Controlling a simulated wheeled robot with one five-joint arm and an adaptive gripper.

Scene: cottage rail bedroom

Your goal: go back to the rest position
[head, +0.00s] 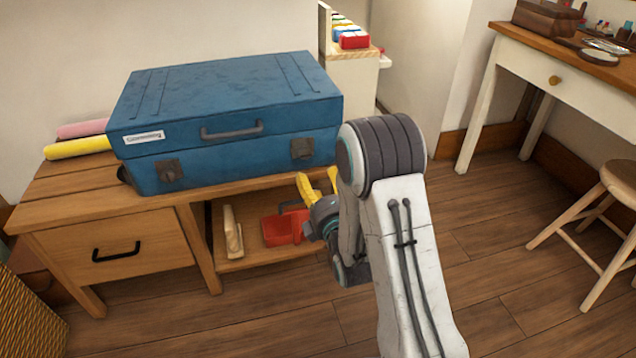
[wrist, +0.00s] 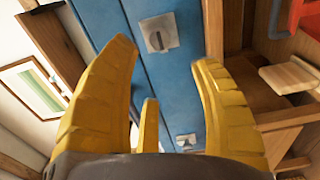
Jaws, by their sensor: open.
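My gripper (head: 318,186) has yellow fingers and is in front of the right end of the low wooden bench (head: 70,210). In the wrist view my gripper (wrist: 165,70) has its fingers spread apart with nothing between them. The closed blue suitcase (head: 225,110) lies on the bench top, left of and behind the gripper. In the wrist view the blue suitcase (wrist: 180,85) shows beyond the fingers, with metal latches. My forearm hides part of the bench's right end.
A red bin (head: 283,228) and a pale wooden piece (head: 232,232) sit on the bench's lower shelf. Yellow and pink rolls (head: 78,147) lie left of the suitcase. A white desk (head: 560,85) and a wooden stool (head: 600,205) stand at right. Floor between is clear.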

